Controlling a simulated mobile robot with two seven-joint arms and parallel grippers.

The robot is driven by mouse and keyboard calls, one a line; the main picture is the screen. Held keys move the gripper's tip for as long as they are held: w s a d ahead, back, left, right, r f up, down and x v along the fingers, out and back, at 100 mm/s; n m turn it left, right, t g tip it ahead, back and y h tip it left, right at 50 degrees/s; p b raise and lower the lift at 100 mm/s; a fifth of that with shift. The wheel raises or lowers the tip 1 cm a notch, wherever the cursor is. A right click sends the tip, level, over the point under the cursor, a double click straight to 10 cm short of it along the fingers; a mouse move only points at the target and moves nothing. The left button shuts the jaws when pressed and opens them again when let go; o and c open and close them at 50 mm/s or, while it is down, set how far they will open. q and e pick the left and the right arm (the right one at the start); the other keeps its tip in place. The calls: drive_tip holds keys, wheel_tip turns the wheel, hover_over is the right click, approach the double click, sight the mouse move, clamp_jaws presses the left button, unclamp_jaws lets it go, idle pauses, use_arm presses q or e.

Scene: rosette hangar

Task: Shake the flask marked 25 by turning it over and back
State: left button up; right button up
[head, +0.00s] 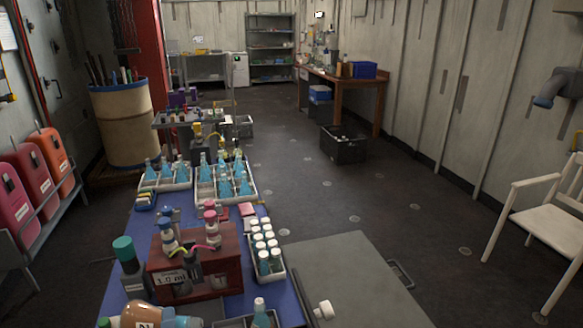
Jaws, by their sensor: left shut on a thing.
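At the bottom left edge, a rounded brown vessel (140,314) with a small white label lies tilted and is partly cut off. The label is too small to read for sure. My left gripper (184,321) seems to be the grey-blue shape against its right side, mostly below the frame, shut on it. Several conical flasks with blue liquid (224,187) stand in a white divided tray, with more in the tray to its left (166,172). I cannot read a 25 on any flask. My right gripper is not in view.
A red stand (230,272) with bottles and tubing stands on the blue table top, beside a green-capped bottle (128,266). A rack of white-capped vials (266,250) is to its right. A grey surface (350,285) at the right is mostly bare. A white chair (550,225) stands far right.

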use_arm(q)
drive_tip(key=m+t, duration=0.2)
drive_tip(key=m, duration=0.3)
drive_tip(key=shift+b, duration=0.35)
